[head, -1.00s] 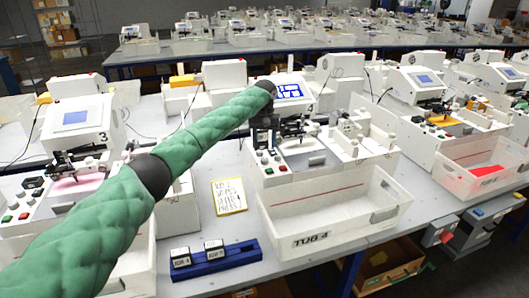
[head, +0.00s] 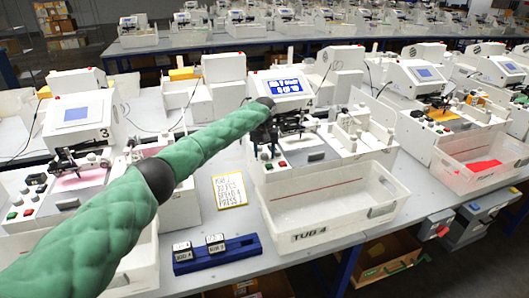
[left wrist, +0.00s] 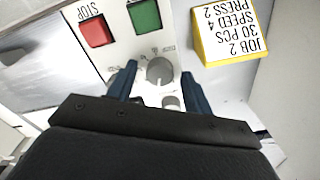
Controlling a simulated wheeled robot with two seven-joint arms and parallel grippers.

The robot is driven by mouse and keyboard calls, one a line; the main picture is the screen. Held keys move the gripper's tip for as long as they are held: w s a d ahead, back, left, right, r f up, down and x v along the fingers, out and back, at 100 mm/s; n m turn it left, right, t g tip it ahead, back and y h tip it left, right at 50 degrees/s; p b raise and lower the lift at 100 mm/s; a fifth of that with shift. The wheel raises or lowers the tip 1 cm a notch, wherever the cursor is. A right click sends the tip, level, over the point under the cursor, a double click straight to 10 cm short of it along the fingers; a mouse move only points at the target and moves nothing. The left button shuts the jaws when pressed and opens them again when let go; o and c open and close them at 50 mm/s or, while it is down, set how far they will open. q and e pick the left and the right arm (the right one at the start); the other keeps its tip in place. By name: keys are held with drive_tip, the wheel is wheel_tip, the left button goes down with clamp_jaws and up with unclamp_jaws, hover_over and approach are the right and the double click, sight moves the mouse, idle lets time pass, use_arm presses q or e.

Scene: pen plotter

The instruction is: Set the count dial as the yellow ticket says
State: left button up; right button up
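The yellow-edged ticket (head: 229,190) lies on the table left of plotter 4 (head: 300,165). In the left wrist view the ticket (left wrist: 228,32) reads, upside down, JOB 2, 30 PCS, SPEED 4, PRESS 2. A grey round dial (left wrist: 160,71) sits below the green button on the white panel; its small markings are unreadable. My left gripper (left wrist: 160,73) is open, with its blue fingers apart on either side of this dial and gaps visible. A second knob (left wrist: 170,102) shows partly behind the gripper body. In the head view my left gripper (head: 263,135) is small and dark over the panel. My right gripper is out of view.
Red STOP (left wrist: 96,32) and green (left wrist: 145,16) buttons are close to the fingertips. The TUG 4 tub (head: 325,220) stands in front of the plotter. A blue rack (head: 218,253) with two labelled blocks sits below the ticket. Plotter 3 (head: 78,115) is at left.

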use_arm(q)
drive_tip(key=c, duration=0.9)
